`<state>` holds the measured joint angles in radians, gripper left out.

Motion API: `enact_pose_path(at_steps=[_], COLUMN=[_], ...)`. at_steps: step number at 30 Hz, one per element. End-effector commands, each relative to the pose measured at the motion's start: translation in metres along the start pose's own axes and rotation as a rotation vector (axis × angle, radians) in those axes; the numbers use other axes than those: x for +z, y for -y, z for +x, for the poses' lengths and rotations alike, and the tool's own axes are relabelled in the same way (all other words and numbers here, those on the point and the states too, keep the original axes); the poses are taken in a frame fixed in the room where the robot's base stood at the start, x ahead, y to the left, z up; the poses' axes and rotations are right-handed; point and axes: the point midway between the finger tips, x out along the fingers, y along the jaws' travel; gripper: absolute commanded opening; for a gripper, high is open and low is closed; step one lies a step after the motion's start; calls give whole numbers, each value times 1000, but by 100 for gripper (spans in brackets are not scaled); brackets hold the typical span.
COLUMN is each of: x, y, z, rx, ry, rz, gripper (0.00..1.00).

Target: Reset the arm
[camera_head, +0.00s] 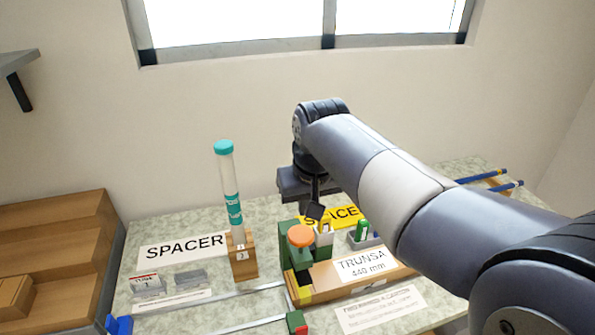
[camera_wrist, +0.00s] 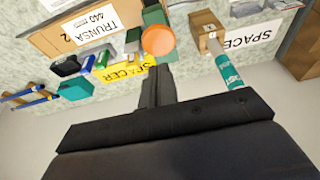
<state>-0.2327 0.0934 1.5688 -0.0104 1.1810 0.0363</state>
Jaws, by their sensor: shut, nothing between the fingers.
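My gripper (camera_head: 315,210) hangs over the middle of the table, pointing down, at the end of my arm, which reaches in from the right. Its fingers are shut with nothing between them. In the wrist view the closed fingers (camera_wrist: 158,88) show against the table, close to an orange round knob. In the head view the fingertips are just above and behind the orange knob (camera_head: 300,236) on a green fixture (camera_head: 289,262). I cannot tell whether they touch anything there.
A clear tube with teal caps (camera_head: 229,190) stands upright in a wooden block (camera_head: 243,260), left of my gripper. A TRUNSA 440 mm box (camera_head: 362,265) and a yellow SPACER sign (camera_head: 345,214) are close by. Blue rods (camera_head: 487,178) lie at right. Brown steps (camera_head: 60,240) stand at left.

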Motion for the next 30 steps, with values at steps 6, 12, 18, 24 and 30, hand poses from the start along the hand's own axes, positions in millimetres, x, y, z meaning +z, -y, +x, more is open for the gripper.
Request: enact_pose_path(at_steps=[6,12,18,24,30], x=[1,1,1,1,1], y=[0,0,0,0,0], z=[29,62,82,87,87], rx=[0,0,0,0,0], ry=[6,5,3,0,0], rz=[0,0,0,0,0], gripper=[0,0,0,0,0])
